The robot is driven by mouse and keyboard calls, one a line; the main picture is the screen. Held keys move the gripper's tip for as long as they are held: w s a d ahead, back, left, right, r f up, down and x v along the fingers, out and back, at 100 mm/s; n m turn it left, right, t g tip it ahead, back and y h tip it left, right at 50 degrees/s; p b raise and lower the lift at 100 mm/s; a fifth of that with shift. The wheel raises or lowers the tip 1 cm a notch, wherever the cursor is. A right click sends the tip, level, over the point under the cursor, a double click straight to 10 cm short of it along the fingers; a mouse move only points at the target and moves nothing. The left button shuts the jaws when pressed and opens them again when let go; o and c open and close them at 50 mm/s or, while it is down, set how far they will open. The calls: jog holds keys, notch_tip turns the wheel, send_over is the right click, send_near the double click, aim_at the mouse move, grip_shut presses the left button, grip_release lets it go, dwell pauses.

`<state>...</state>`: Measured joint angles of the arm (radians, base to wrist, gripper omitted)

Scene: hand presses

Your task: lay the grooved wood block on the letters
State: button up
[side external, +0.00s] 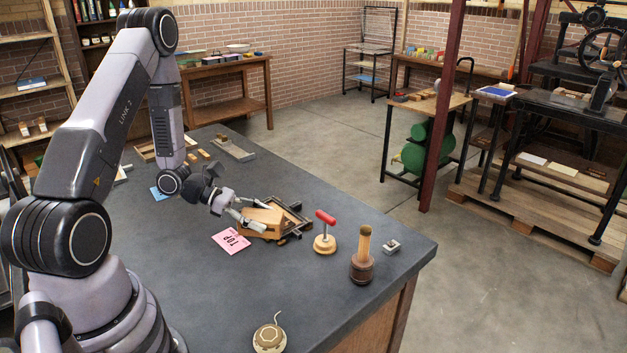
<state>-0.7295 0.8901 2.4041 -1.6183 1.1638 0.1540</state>
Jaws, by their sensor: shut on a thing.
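My gripper (262,216) reaches in from the left, its two pale fingers shut on a light-brown wood block (270,216). The block is tilted, at the left part of a dark metal frame (294,213) on the dark worktop. Its groove cannot be made out at this size. Whether the block touches what is under it cannot be told. The letters are not visible; the block and fingers cover much of the frame's inside. A wooden edge (255,233) shows below the fingers.
A pink printed card (231,241) lies just left of the frame. A red-handled tool (325,232), a wooden-handled tool (362,258) and a small metal piece (391,246) stand to the right. A round wooden object (269,337) is at the front. The worktop (200,290) at front left is clear.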

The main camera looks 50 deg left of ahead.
jog(key=w+a+r+n+t+y, duration=0.25)
jog(key=a+n+t+y, duration=0.2)
jog(key=a, duration=0.45)
jog(key=shift+n+g+y, duration=0.35)
jog(key=shift+n, duration=0.1)
jog(key=w+a+f, duration=0.1)
jog(key=w+f, duration=0.2)
jog(key=w, duration=0.1)
jog(key=w+a+f, duration=0.2)
jog(key=w+f, duration=0.1)
jog(key=w+a+f, duration=0.2)
jog(key=w+f, duration=0.1)
jog(key=w, duration=0.1)
jog(key=shift+w+a+f, duration=0.2)
jog(key=shift+w+f, duration=0.1)
jog(key=shift+w, duration=0.05)
jog(key=shift+w+a+f, duration=0.15)
jog(key=shift+w+f, duration=0.25)
jog(key=shift+f, duration=1.7)
jog(key=shift+f, duration=0.1)
jog(key=shift+f, duration=0.25)
jog(key=o, duration=1.2)
jog(key=shift+f, duration=0.1)
jog(key=shift+o, duration=0.2)
